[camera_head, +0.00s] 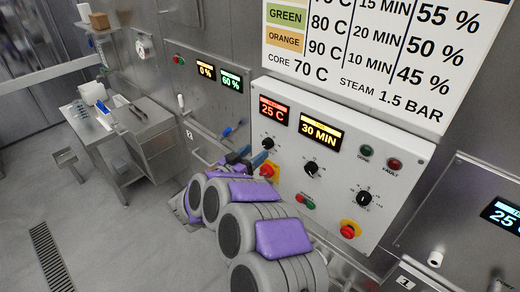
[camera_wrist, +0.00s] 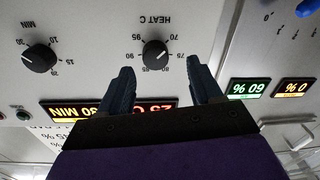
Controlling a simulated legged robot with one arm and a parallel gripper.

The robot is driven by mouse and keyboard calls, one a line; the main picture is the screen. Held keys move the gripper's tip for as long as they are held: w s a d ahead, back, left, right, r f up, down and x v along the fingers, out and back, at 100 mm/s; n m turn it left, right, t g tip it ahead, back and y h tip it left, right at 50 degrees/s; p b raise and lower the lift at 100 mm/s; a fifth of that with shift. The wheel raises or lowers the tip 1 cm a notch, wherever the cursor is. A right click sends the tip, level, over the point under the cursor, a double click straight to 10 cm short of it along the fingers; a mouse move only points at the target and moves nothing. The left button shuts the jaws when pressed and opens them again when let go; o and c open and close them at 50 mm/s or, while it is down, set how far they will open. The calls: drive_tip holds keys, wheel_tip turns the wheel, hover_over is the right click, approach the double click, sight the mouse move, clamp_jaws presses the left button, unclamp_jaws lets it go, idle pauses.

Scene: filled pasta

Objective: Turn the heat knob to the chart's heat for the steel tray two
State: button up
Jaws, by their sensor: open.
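The heat knob (camera_head: 267,143) is a small black dial on the white control panel (camera_head: 400,160), below the red display (camera_head: 273,111) reading 25 C. In the upside-down wrist view, the heat knob (camera_wrist: 156,54) sits under the label HEAT C, with printed numbers around it. My gripper (camera_head: 249,158) is open just in front of the panel, close to the heat knob. In the wrist view my gripper (camera_wrist: 163,82) has its two dark fingers spread, with the knob between and beyond the tips; no contact shows. The chart (camera_head: 355,50) shows green and orange rows; its top is cut off.
A minutes knob (camera_head: 312,168) sits below the 30 MIN display (camera_head: 321,132), with another black knob (camera_head: 364,197) to the right. A red-and-yellow button (camera_head: 268,170) is just below the heat knob. A steel bench (camera_head: 150,130) stands at the left.

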sight(266, 146)
drive_tip(key=x, duration=0.4)
drive_tip(key=shift+d+r, duration=0.1)
drive_tip(key=shift+d, duration=0.4)
drive_tip(key=shift+a, duration=0.35)
drive_tip(key=shift+c, duration=0.8)
drive_tip(key=shift+s+d, duration=0.1)
drive_tip(key=shift+d, duration=0.15)
drive_tip(key=c, duration=0.6)
drive_tip(key=shift+c, duration=1.4)
drive_tip(key=shift+a, duration=0.1)
